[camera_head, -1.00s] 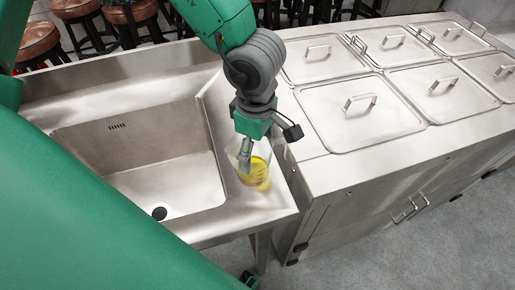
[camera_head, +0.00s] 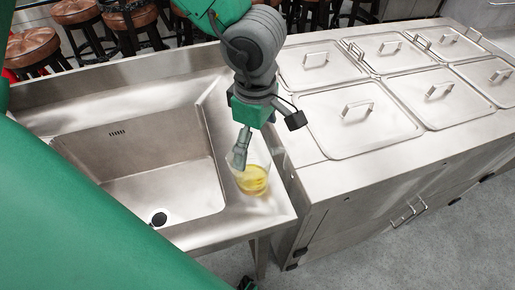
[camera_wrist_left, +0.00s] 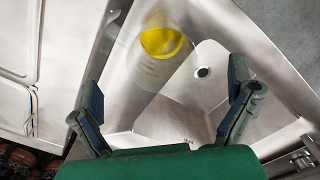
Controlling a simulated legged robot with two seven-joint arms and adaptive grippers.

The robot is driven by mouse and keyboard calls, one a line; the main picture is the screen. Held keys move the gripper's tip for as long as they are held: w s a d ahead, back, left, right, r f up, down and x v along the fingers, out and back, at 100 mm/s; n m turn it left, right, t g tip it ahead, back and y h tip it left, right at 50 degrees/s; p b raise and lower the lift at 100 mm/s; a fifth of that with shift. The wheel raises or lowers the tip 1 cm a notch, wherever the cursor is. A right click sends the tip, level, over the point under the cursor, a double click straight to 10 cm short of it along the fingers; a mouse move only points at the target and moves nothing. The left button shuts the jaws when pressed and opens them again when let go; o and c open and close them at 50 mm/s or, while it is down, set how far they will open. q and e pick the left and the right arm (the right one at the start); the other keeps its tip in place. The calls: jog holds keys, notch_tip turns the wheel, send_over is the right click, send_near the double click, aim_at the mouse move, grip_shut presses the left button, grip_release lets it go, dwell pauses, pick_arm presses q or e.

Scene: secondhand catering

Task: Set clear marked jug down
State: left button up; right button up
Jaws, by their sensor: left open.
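The clear marked jug (camera_head: 251,179) holds yellow liquid and stands on the narrow steel ledge right of the sink basin. In the left wrist view the jug (camera_wrist_left: 160,55) shows its yellow contents and faint markings, beyond the fingers. My left gripper (camera_head: 243,150) is at the jug's upper part in the head view, and a finger overlaps the jug there. In the left wrist view my left gripper (camera_wrist_left: 168,115) has its two fingers spread wide, with a gap between them and the jug. My right gripper is not in view.
The sink basin (camera_head: 150,170) with its drain lies left of the jug. A steel counter with several lidded pans (camera_head: 360,118) stands close on the right. The ledge's front edge (camera_head: 255,232) is near the jug. Brown stools (camera_head: 75,12) stand behind.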

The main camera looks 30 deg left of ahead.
pick_arm(q)
notch_tip(320, 180, up, 6)
jog(key=shift+d+p, duration=0.25)
jog(key=shift+p, duration=0.1)
jog(key=shift+a, duration=0.15)
